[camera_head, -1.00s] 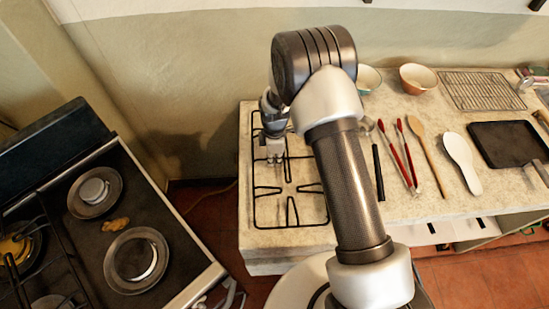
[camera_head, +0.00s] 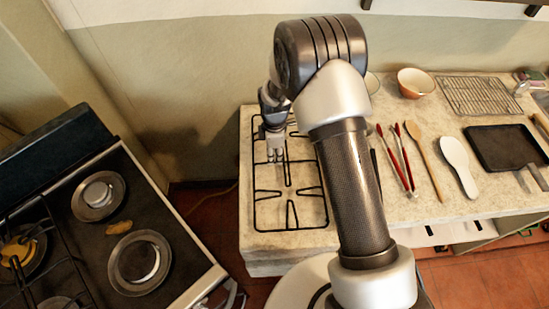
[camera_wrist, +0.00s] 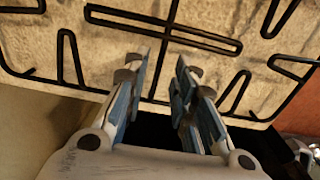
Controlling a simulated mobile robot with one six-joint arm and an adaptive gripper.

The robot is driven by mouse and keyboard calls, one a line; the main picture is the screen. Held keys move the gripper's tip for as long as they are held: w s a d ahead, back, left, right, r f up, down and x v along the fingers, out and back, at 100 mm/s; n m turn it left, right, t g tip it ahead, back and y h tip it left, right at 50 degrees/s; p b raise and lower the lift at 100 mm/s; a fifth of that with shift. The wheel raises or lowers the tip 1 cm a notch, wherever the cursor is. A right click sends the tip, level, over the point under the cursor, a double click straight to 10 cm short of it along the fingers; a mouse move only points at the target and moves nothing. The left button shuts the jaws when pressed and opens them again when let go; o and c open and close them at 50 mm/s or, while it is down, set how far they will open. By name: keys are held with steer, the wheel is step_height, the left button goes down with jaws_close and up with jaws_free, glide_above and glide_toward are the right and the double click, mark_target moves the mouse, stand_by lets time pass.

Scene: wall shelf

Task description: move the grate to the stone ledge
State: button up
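The grate (camera_head: 288,175) is a black wire frame with inward prongs. It lies on the left end of the pale stone ledge (camera_head: 400,213). My gripper (camera_head: 275,158) points down over the far left part of the grate. In the wrist view, the two fingers (camera_wrist: 160,68) stand apart with a clear gap, and a bar of the grate (camera_wrist: 172,14) runs through that gap. I cannot tell whether the fingertips touch the bar. My arm hides part of the ledge.
A stove (camera_head: 190,262) with burners stands at left, across a floor gap. Right of my arm lie red tongs (camera_head: 397,160), a wooden spoon (camera_head: 426,165), a white spatula (camera_head: 460,165), a black pan (camera_head: 505,146), a wire rack (camera_head: 478,95) and a bowl (camera_head: 416,82).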

steer(key=s+d+r+m+t+p, duration=0.1)
steer(key=s+d+r+m, duration=0.15)
steer(key=r, duration=0.75)
steer(key=s+d+r+m, duration=0.2)
steer(key=s+r+m, duration=0.15)
steer(key=r, duration=0.65)
steer(key=s+d+r+m+t+p, duration=0.1)
steer(key=s+d+r+m, duration=0.15)
steer(key=r, duration=0.75)
steer(key=s+d+r+m+t, duration=0.1)
steer(key=s+d+r+m, duration=0.1)
steer(key=s, duration=0.8)
steer(key=s+d+r+m+t, duration=0.1)
steer(key=s+r+m, duration=0.3)
steer(key=s+m, duration=0.3)
steer(key=s, duration=0.2)
steer(key=shift+s+d+r+t, duration=0.25)
steer(key=shift+s+d+t, duration=0.05)
steer(key=shift+s+d, duration=0.1)
steer(key=shift+a+m, duration=0.1)
steer(key=shift+m, duration=0.15)
